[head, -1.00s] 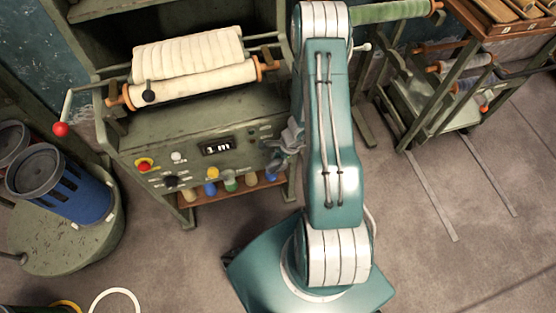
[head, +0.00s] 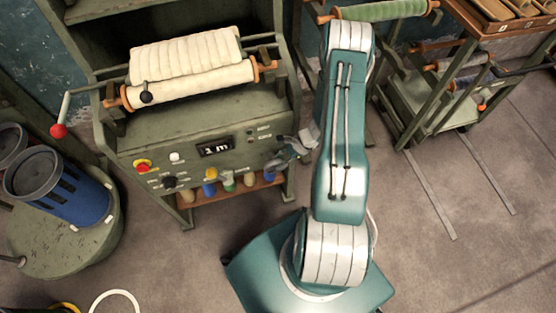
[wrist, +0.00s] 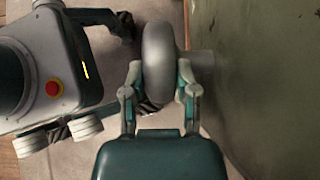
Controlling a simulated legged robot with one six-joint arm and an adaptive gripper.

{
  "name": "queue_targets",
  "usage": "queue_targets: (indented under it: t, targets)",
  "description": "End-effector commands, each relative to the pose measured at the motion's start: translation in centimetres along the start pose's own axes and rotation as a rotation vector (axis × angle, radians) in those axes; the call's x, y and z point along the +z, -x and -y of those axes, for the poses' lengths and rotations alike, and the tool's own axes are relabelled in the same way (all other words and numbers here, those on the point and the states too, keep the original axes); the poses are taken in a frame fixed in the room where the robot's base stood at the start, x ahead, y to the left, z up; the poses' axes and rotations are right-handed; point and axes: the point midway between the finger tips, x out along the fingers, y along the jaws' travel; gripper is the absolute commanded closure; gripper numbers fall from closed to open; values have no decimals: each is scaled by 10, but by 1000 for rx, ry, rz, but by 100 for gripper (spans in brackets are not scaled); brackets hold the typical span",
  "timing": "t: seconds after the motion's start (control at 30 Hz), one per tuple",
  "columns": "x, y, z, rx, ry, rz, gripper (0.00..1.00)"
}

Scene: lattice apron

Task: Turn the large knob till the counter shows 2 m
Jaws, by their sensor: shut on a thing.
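The counter (head: 215,147) on the green machine's front panel appears to read 1 m. In the wrist view the large knob (wrist: 158,58) is a thick grey disc on a short stub from the green panel (wrist: 248,80). My gripper (wrist: 159,78) has one finger on each side of the disc and is shut on it. In the head view my gripper (head: 280,158) is at the right end of the panel, and the knob there is mostly hidden by it.
The panel also carries a red button (head: 142,166), a white button (head: 174,157) and a small black knob (head: 169,182). A cloth roll (head: 190,83) lies above it. A blue bin (head: 75,198) stands left. Racks stand right, with open floor before them.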

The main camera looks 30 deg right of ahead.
Motion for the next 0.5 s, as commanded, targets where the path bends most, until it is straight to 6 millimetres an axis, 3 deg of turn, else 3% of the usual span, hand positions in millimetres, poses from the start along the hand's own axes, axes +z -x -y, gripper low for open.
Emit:
queue_targets:
  t: [0.5]
  targets:
    - [-20,-2,0,-4,-1,488,100]
